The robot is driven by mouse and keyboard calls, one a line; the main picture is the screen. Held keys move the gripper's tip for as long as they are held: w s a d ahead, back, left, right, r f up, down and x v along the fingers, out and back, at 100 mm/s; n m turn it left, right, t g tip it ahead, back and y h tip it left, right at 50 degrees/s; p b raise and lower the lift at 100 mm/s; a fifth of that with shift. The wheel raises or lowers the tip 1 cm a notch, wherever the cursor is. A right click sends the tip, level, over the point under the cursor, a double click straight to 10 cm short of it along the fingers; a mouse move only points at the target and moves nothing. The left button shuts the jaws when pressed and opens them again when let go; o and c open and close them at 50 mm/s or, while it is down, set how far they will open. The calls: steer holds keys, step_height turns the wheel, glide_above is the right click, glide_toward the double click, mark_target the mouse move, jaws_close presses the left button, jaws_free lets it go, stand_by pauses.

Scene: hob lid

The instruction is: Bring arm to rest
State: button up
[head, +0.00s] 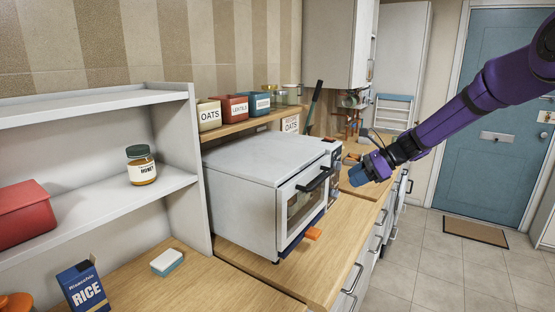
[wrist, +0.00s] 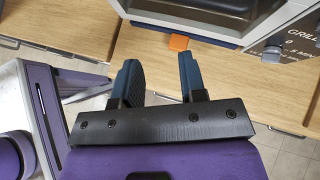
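My gripper (head: 357,180) hangs in the air to the right of the white toaster oven (head: 240,160), in front of the worktop. In the wrist view its two blue fingers (wrist: 160,84) stand apart with nothing between them, so it is open and empty. My purple arm reaches in from the upper right of the head view. The oven door with its dark handle (head: 315,180) looks closed. An orange object (head: 313,234) sits low at the oven's front, and it also shows beyond the fingers in the wrist view (wrist: 179,42).
A shelf unit (head: 90,190) at the left holds a honey jar (head: 141,166) and a red box (head: 22,213). Canisters (head: 235,108) stand on a shelf above the oven.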

steer(key=s+r+n+h, duration=0.3)
steer(key=s+r+n, duration=0.3)
steer(key=s, duration=0.5)
steer(key=s+r+n+h, duration=0.4)
steer(key=s+r+n, duration=0.15)
steer(key=s, duration=0.55)
steer(key=s+d+n+t+h, duration=0.1)
steer(key=s+d+n, duration=0.2)
steer(key=s, duration=0.7)
steer(key=s+d+r+n+t+h, duration=0.1)
steer(key=s+d+n, duration=0.3)
steer(key=s, duration=0.7)
steer(key=shift+d+r+n+t+h, duration=0.25)
steer(key=shift+n+t+h, duration=0.35)
steer(key=shift+n+h, duration=0.25)
steer(key=shift+w, duration=0.1)
